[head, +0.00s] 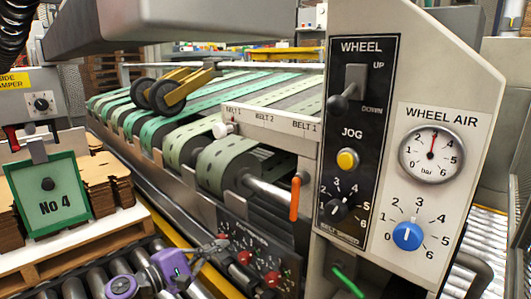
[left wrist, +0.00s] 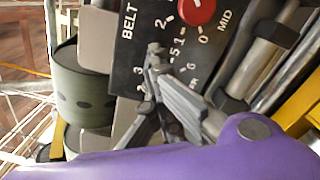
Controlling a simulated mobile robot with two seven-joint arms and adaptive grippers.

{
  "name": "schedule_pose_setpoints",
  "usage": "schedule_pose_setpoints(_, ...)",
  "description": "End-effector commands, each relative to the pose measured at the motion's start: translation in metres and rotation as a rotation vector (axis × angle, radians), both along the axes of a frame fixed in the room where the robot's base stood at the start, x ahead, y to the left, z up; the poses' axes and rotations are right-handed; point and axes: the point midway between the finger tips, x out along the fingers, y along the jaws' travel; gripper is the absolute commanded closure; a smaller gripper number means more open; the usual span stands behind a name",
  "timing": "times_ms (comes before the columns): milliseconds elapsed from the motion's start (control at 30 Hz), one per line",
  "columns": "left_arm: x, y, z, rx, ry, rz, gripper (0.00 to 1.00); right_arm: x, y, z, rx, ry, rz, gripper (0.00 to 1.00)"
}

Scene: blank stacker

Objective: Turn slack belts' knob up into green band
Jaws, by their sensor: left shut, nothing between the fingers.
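A black panel (head: 232,226) low on the machine carries red knobs in a slanting row: an upper left knob (head: 222,238), a middle knob (head: 245,258) and a lower right knob (head: 272,279). My left gripper (head: 219,243) is shut and empty in front of the panel's upper left end. In the left wrist view its closed tips (left wrist: 155,49) are over the panel's printed scale, beside a red knob (left wrist: 197,10) near the word MID. Contact cannot be told. Green bands and the knob pointers are too small or hidden to read. Belts (head: 225,165) run over rollers above the panel.
An orange lever (head: 295,199) and a green lever (head: 347,282) stick out near the panel. A control post (head: 385,276) with gauge and blue knob (head: 407,236) stands at right. A sign marked No 4 (head: 48,195) and stacked cardboard (head: 110,180) are at left.

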Motion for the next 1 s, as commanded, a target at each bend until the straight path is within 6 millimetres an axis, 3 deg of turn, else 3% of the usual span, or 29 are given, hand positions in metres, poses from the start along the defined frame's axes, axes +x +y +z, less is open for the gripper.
schedule_pose_setpoints(1000,-0.0031,-0.0101,0.0045,-0.003,-0.004,0.002,1.00,0.0034,0.0002,0.0065,0.000,-0.008,0.006,0.60)
